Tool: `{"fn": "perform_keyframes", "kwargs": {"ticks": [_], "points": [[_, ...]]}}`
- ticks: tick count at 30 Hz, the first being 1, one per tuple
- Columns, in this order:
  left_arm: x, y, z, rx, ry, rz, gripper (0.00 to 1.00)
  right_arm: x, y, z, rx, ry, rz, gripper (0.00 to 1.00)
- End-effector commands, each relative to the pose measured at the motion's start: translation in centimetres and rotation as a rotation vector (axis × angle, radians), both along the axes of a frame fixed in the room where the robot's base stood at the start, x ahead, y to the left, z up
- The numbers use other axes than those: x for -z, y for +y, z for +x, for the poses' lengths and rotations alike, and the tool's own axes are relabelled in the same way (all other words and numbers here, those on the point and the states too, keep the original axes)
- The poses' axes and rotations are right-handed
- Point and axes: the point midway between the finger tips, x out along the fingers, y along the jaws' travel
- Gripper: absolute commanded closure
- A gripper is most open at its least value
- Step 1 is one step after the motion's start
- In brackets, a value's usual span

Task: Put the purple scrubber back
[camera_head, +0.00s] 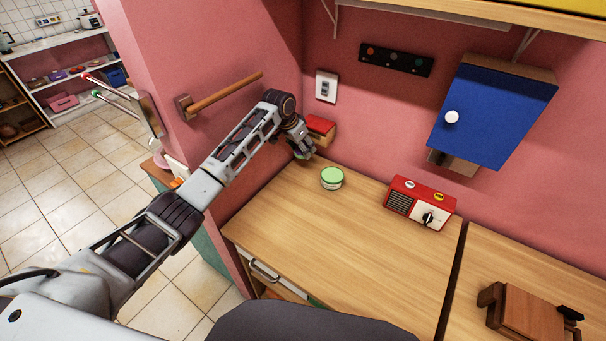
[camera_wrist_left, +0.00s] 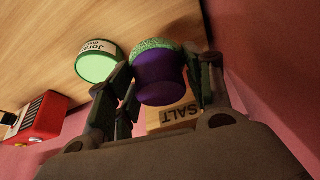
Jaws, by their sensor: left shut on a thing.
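The purple scrubber (camera_wrist_left: 158,77) shows in the left wrist view, with a purple body and a green textured pad at one end. My left gripper (camera_wrist_left: 165,82) is shut on it, with fingers on both sides of the purple body. In the head view my left gripper (camera_head: 302,150) is at the back left corner of the counter, beside the red-topped salt box. The scrubber is mostly hidden there; a little green shows under the fingers. I cannot tell whether the pad touches the counter. My right gripper is not in either view.
A salt box (camera_head: 320,128) is on the wall by the gripper, and it also shows in the left wrist view (camera_wrist_left: 174,116). A green-lidded jar (camera_head: 332,178) and a red radio (camera_head: 420,204) stand on the counter (camera_head: 330,245). A blue cabinet (camera_head: 492,112) hangs above.

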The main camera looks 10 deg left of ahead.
Motion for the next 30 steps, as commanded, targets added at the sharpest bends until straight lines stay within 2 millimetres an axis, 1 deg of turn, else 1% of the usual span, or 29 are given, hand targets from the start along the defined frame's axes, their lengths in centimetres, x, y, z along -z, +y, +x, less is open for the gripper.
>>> {"fn": "perform_keyframes", "kwargs": {"ticks": [5, 15, 18, 21, 30], "points": [[0.9, 0.0, 0.0, 0.0, 0.001, 0.0, 0.71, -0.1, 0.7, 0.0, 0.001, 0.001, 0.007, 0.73], [5.2, 0.0, -0.1, 0.001, 0.002, 0.001, 0.71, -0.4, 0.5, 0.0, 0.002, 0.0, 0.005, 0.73], [5.9, -0.1, 0.0, 0.001, 0.0, 0.0, 0.71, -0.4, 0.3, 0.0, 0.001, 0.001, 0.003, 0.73], [6.3, -0.1, 0.0, 0.001, 0.0, 0.0, 0.71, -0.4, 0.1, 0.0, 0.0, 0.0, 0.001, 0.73], [6.3, 0.0, 0.0, 0.001, 0.0, 0.0, 0.71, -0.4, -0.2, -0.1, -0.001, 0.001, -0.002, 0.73]]}}
